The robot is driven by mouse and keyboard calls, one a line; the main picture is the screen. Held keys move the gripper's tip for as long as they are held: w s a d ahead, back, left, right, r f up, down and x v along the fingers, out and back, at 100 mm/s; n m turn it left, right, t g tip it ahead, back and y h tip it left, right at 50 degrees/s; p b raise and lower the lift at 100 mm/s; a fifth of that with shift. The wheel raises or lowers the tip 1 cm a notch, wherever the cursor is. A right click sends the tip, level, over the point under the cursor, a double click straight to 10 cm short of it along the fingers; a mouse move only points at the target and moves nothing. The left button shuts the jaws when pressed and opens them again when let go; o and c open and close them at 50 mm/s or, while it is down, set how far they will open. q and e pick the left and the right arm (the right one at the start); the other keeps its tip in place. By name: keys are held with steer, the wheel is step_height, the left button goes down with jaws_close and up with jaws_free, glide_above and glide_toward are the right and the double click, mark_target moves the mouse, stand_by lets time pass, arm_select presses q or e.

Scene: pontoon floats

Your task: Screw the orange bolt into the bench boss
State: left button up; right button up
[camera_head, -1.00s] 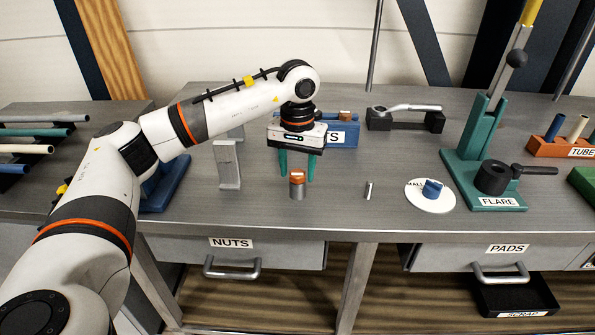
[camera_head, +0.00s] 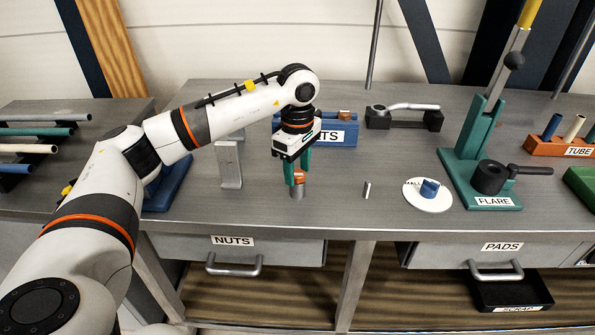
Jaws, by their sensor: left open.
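The orange bolt (camera_head: 299,177) stands in the top of the grey cylindrical bench boss (camera_head: 297,193), near the front of the bench. Its orange head is partly hidden by a finger. My left gripper (camera_head: 297,176) points straight down over the boss, with its green fingers open on either side of the bolt head. Whether a finger touches the head cannot be told. My right gripper is not in view.
A small pale pin (camera_head: 367,190) and a white disc (camera_head: 413,200) bearing a blue piece (camera_head: 429,189) lie to the right. A grey upright bracket (camera_head: 229,165) stands left. Behind is a blue bin (camera_head: 345,133); the green flare press (camera_head: 461,175) stands farther right.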

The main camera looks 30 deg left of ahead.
arm_select(q)
steer(key=n+p, duration=0.1)
steer(key=n, duration=0.4)
steer(key=shift+n, duration=0.4)
steer(key=n+p, duration=0.1)
steer(key=n, duration=0.3)
steer(key=shift+n, duration=1.3)
steer(key=shift+c, duration=0.6)
steer(key=c, duration=0.7)
steer(key=m, duration=0.3)
steer(key=shift+f, duration=0.1)
steer(key=m+b, duration=0.1)
steer(key=m, duration=0.8)
